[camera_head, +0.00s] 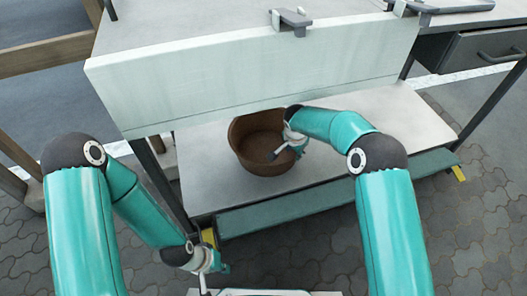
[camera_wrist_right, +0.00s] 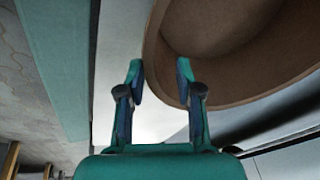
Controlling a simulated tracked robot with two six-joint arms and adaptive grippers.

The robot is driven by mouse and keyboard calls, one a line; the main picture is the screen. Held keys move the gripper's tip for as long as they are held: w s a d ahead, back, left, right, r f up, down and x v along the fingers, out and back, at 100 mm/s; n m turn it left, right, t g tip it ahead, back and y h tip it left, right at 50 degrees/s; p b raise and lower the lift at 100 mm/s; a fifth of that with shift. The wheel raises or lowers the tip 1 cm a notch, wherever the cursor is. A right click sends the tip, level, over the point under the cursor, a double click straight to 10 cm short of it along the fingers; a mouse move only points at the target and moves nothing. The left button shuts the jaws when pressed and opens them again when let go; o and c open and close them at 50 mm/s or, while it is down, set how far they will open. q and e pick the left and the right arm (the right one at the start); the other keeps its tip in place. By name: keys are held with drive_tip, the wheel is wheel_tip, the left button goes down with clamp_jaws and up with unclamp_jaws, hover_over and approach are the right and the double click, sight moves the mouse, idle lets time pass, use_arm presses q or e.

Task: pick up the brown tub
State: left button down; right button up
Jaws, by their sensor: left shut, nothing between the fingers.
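The brown tub (camera_head: 250,158) is a round, open bowl standing upright on the low white shelf of the workbench. It looks empty. In the right wrist view its rim and inside (camera_wrist_right: 225,85) fill the upper right. My right gripper (camera_head: 283,152) is at the tub's right front rim. In the right wrist view the right gripper (camera_wrist_right: 160,80) is open; one finger overlaps the tub's edge and the other is outside it over the shelf. I cannot tell whether either touches. My left gripper (camera_head: 218,265) is shut and empty, low at the front left, away from the tub.
A green beam (camera_head: 340,189) runs along the shelf's front edge. The shelf (camera_head: 405,120) is bare to the right. A dark drawer (camera_head: 480,48) is at upper right.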

sight(292, 160)
drive_tip(key=shift+w+a+f, duration=0.1)
drive_tip(key=shift+a+f, duration=0.15)
drive_tip(key=shift+f, duration=0.25)
drive_tip(key=shift+w+a+f+b, duration=0.1)
drive_tip(key=shift+f+b, duration=0.1)
drive_tip(key=shift+f, duration=0.15)
drive_tip(key=shift+w+f+b, duration=0.1)
drive_tip(key=shift+f+b, duration=0.05)
drive_tip(key=shift+f, duration=0.75)
drive_tip(key=b+x, duration=0.1)
drive_tip(key=x, duration=0.3)
drive_tip(key=shift+s+d+f, duration=0.1)
drive_tip(key=shift+d, duration=0.1)
drive_tip(key=shift+f+b, duration=0.15)
drive_tip(key=shift+b, duration=0.45)
clamp_jaws()
